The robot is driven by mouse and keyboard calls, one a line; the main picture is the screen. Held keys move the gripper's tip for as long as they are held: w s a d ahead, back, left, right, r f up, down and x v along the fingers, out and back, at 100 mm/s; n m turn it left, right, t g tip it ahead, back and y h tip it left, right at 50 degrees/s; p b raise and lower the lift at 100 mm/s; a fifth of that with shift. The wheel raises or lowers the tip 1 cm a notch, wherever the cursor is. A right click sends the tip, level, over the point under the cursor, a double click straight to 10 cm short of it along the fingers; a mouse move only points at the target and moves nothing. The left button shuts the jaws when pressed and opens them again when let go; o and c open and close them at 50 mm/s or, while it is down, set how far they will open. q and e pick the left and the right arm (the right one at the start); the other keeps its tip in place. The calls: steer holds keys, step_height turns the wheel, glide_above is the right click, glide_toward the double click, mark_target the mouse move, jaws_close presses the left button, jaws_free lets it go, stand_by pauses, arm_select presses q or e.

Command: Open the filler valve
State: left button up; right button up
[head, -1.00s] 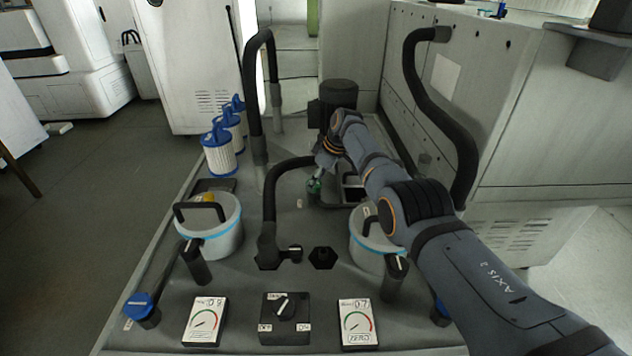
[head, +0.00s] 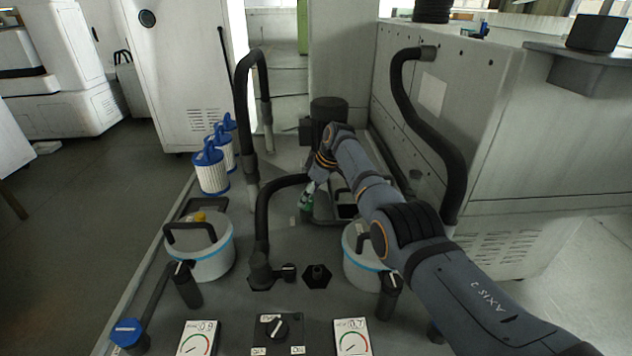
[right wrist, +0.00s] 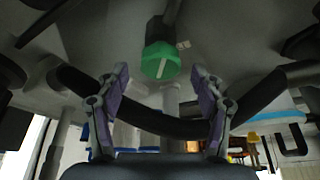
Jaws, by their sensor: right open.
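A green octagonal valve knob with a pale stripe (right wrist: 160,60) hangs at top centre in the right wrist view, on a dark stem. I take it to be the filler valve; a small green part (head: 306,204) shows at my right gripper's end in the head view. My right gripper (right wrist: 160,78) is open, its two purple-padded fingers apart on either side below the knob. Nothing is between the fingertips. Whether they touch the knob is hard to tell. In the head view the wrist hides most of the gripper. My left gripper is out of view.
A black hose (head: 262,215) arches just left of my right gripper. Lidded canisters (head: 213,262) stand on both sides, with gauges (head: 198,340) and a rotary switch (head: 276,328) at the front. White filters (head: 211,176) line the left edge. A cabinet (head: 480,110) stands right.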

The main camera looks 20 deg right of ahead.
steer(key=v, duration=1.1)
steer(key=a+f+m+p, duration=0.1)
steer(key=f, duration=0.2)
steer(key=w+a+f+m+p, duration=0.1)
steer(key=f, duration=0.3)
steer(key=w+a+f+m+h+p, duration=0.1)
steer(key=f+p, duration=0.1)
steer(key=f, duration=0.1)
steer(key=shift+w+a+f+m+t, duration=0.15)
steer(key=shift+a+f+m+t, duration=0.15)
steer(key=shift+a+t, duration=0.1)
steer(key=shift+w+f, duration=0.15)
steer(key=shift+f, duration=0.2)
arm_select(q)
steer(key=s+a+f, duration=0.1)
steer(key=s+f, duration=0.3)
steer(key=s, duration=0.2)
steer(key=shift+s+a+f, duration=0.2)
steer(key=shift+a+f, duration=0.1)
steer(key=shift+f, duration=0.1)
